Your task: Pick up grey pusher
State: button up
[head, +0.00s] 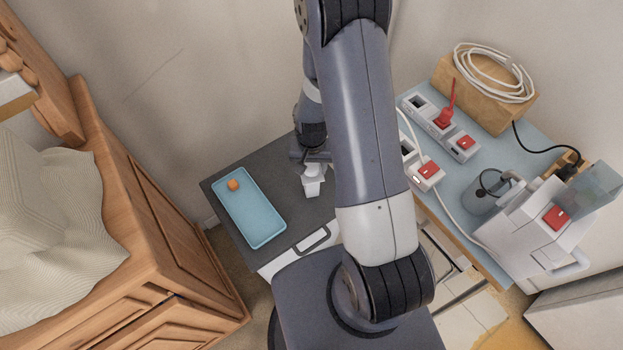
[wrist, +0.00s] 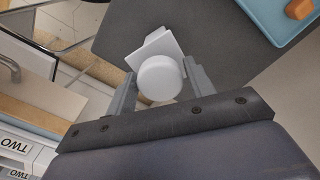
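The grey pusher (head: 312,183), pale grey to white, is on the dark grey top at centre in the head view. In the wrist view the pusher (wrist: 160,77) shows a round knob with a flat, squarish part beyond it. My gripper (wrist: 160,70) is over it, one finger on each side of the knob. The fingers look spread, with only thin gaps to the knob; contact is hard to judge. In the head view my gripper (head: 312,160) is directly above the pusher, its fingertips hardly visible.
A blue tray (head: 268,236) with an orange cube (head: 233,184) lies left of the pusher. A blue table (head: 520,140) at right holds power strips, a coiled cable (head: 495,75) and a white appliance (head: 535,225). A wooden dresser (head: 150,235) stands at left.

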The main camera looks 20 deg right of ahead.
jog(key=c, duration=0.9)
jog(key=shift+r, duration=0.1)
jog(key=shift+c, duration=0.2)
